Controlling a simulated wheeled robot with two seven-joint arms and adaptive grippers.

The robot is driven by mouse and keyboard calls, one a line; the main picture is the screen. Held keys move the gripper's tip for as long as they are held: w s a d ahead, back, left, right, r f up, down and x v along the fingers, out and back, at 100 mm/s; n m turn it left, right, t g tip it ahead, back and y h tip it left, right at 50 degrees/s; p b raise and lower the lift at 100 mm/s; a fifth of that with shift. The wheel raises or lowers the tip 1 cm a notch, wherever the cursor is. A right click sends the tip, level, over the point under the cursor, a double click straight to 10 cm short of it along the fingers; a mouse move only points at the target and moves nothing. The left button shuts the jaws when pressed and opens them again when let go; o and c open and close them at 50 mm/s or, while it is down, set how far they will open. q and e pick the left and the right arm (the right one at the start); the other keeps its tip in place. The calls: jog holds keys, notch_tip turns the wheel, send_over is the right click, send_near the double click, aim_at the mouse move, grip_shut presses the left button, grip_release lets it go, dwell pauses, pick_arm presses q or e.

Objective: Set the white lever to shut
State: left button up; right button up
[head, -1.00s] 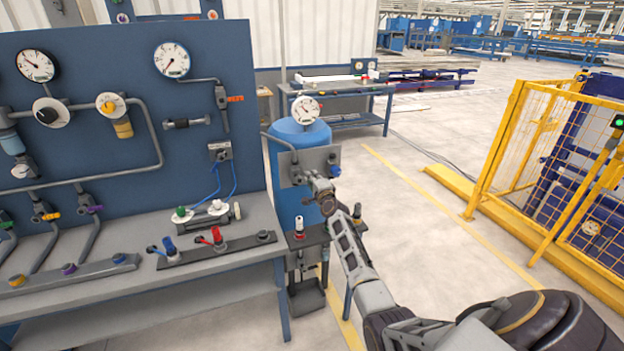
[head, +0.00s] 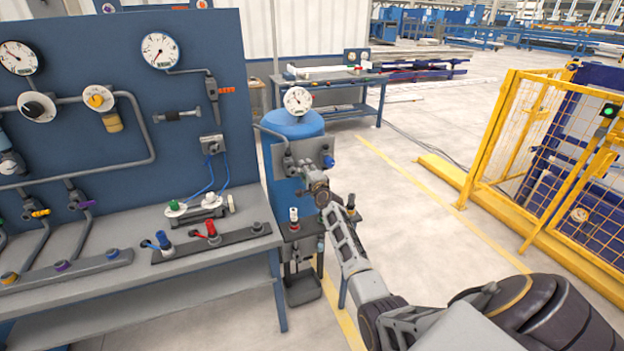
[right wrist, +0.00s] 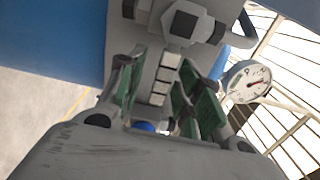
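A white-topped piece with a red band (head: 294,218), possibly the white lever, stands upright on a dark stand below the blue tank (head: 291,128). I cannot tell its setting. A small white upright piece (head: 231,203) also stands on the bench. My right gripper (head: 303,168) is in front of the grey plate on the tank, above the stand. In the right wrist view its green-padded fingers (right wrist: 160,85) are apart. A column of white segments (right wrist: 163,80) shows between them; I cannot tell whether they touch it. My left gripper is out of view.
The blue panel and bench (head: 225,246) fill the left, with a red lever (head: 211,229) and a blue lever (head: 163,240) on a rail. A gauge (head: 298,100) tops the tank. A yellow fence (head: 490,135) stands right.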

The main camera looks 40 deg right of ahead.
jog(key=v, duration=1.1)
jog(key=shift+s, duration=0.4)
jog(key=shift+a+f, duration=0.1)
jog(key=shift+f, duration=0.05)
dwell(0.6)
